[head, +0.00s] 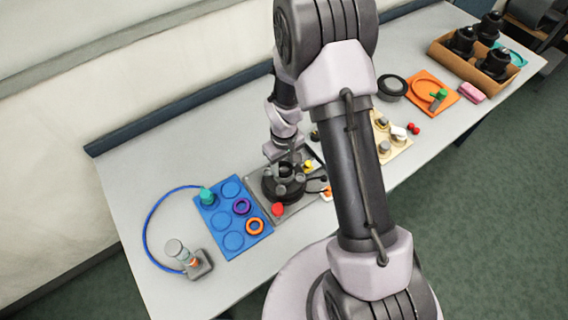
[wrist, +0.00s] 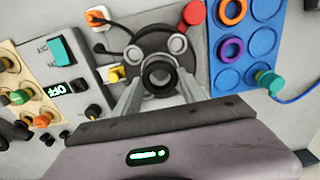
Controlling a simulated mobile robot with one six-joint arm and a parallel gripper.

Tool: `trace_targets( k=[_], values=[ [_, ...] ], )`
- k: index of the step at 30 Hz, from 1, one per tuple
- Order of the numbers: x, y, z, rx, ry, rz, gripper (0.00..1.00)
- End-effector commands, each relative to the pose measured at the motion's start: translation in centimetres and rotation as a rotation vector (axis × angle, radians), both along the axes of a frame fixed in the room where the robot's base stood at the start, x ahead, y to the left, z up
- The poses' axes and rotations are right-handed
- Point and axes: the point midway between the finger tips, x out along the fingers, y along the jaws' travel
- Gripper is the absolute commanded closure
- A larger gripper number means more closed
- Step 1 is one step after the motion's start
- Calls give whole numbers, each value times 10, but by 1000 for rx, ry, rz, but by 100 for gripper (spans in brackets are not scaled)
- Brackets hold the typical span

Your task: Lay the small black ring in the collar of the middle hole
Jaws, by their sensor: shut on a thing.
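My gripper (wrist: 160,80) is shut on the small black ring (wrist: 160,61), which shows between its fingertips in the wrist view. The ring is over the near side of a round black tank top (wrist: 150,39); I cannot tell whether it touches it. Two round grey fittings, one at left (wrist: 133,53) and one at right (wrist: 178,45), show on the tank top. The middle hole and its collar are hidden behind the ring and fingers. In the head view my gripper (head: 284,168) is right above the black tank top (head: 271,190).
A blue tray (head: 219,221) beside the tank holds a purple ring (head: 241,206), an orange ring (head: 253,225) and a teal-topped piece (head: 207,196). A red knob (head: 278,209) stands close by. A panel with a teal switch (wrist: 62,50) is on the other side.

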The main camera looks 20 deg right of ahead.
Motion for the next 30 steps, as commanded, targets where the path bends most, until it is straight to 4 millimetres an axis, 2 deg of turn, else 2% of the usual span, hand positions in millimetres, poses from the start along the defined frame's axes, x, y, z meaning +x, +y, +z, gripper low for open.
trace_targets(
  k=[4, 30],
  values=[
    [0, 0, -8, 0, 0, 0, 100],
    [0, 0, -15, 0, 0, 0, 100]
  ],
)
